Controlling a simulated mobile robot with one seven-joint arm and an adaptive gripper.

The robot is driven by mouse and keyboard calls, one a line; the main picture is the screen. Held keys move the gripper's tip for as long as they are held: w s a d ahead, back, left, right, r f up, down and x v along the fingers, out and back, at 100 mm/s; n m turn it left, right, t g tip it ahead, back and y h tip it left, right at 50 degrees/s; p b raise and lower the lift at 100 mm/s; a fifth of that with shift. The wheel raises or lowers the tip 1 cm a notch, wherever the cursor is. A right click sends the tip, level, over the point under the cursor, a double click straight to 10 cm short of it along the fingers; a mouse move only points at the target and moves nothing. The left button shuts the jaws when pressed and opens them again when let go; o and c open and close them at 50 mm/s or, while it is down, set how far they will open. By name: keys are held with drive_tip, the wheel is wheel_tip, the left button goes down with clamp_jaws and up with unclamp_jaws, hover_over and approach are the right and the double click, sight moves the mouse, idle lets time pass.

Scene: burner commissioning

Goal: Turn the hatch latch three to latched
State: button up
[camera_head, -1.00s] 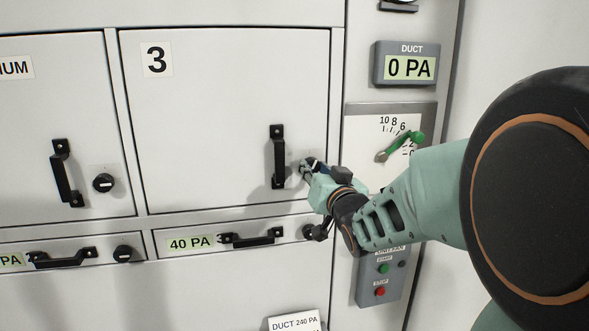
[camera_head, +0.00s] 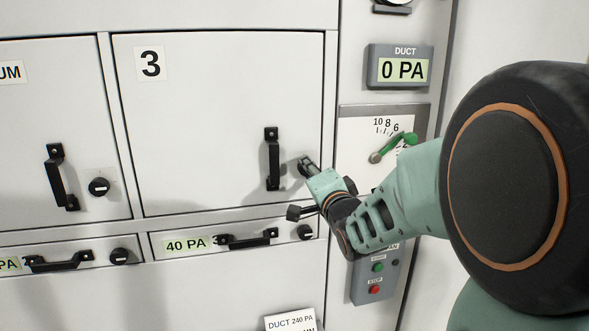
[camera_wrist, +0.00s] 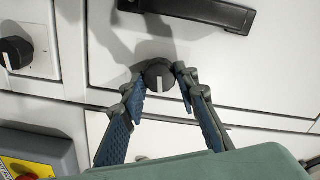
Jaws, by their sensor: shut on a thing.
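Hatch three (camera_head: 225,120) is a closed white door marked "3", with a black vertical handle (camera_head: 272,158) near its right edge. Its latch is a round black knob with a white pointer line (camera_wrist: 159,77), just right of the handle in the head view. In the wrist view the line runs upright, towards my palm. My gripper (camera_head: 307,165) is at the knob; in the wrist view its two blue-padded fingers (camera_wrist: 158,78) stand on either side of it, shut on it. In the head view the fingers mostly hide the knob.
A drawer marked "40 PA" (camera_head: 187,245) lies below, with its own handle and knob (camera_head: 305,232). To the right are a "DUCT 0 PA" display (camera_head: 400,68), a dial with a green lever (camera_head: 395,146) and a grey button box (camera_head: 376,280).

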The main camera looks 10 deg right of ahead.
sight(305, 134)
drive_tip(key=shift+r+m, duration=0.1)
drive_tip(key=shift+m, duration=1)
drive_tip(key=o, duration=1.1)
drive_tip(key=shift+o, duration=0.2)
drive_tip(key=o, duration=0.3)
drive_tip(key=r, duration=0.5)
drive_tip(key=w+r, duration=0.1)
drive_tip(key=r, duration=0.1)
drive_tip(key=shift+r, duration=0.3)
drive_tip(key=r, duration=0.1)
drive_tip(key=s+r, duration=0.1)
drive_tip(key=shift+s+a+r+p, duration=0.2)
drive_tip(key=shift+r+p, duration=0.1)
drive_tip(key=shift+r, duration=0.1)
drive_tip(key=c, duration=0.3)
drive_tip(key=shift+w+d+f, duration=0.1)
drive_tip(key=shift+w+f, duration=0.1)
